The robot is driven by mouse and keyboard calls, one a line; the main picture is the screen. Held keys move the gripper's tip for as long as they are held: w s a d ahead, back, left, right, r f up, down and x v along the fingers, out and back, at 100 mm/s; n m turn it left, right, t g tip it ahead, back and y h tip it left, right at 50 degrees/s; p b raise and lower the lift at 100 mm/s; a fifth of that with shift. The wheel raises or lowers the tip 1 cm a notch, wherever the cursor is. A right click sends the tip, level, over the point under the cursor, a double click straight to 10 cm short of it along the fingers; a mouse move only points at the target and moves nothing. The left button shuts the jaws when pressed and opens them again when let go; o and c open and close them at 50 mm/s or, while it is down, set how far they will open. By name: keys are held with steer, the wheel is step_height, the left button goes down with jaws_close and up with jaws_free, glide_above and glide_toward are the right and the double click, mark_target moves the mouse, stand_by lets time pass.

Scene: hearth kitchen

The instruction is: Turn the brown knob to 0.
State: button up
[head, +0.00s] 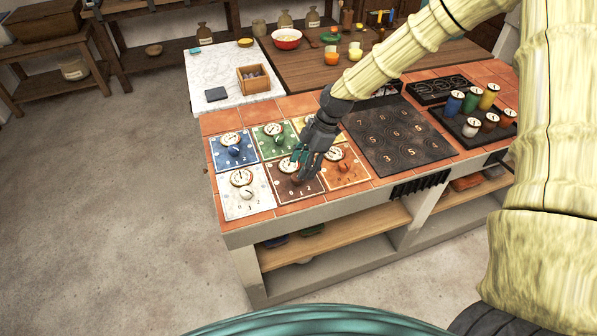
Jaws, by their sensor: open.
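The brown panel (283,191) is the front middle of a grid of colored panels on the tiled counter. It has a round white dial (288,164) at its back edge and small pale numerals near its front edge. The brown knob (297,181) is small, dark and partly hidden by my gripper. My gripper (303,174) is open and points down over the brown panel, its fingers at or just above the knob. I cannot tell whether they touch it, nor which numeral the knob points to.
Blue (232,155), green (273,142), white (249,204) and orange (348,174) panels with dials and knobs surround the brown one; a yellow panel lies behind my gripper. A dark numbered plate (395,136) is to the right. A tray of colored cylinders (471,127) is farther right.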

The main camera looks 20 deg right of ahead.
mark_target(297, 180)
steer(key=shift+p+x, duration=0.45)
steer(key=shift+x, duration=1.65)
steer(key=c, duration=1)
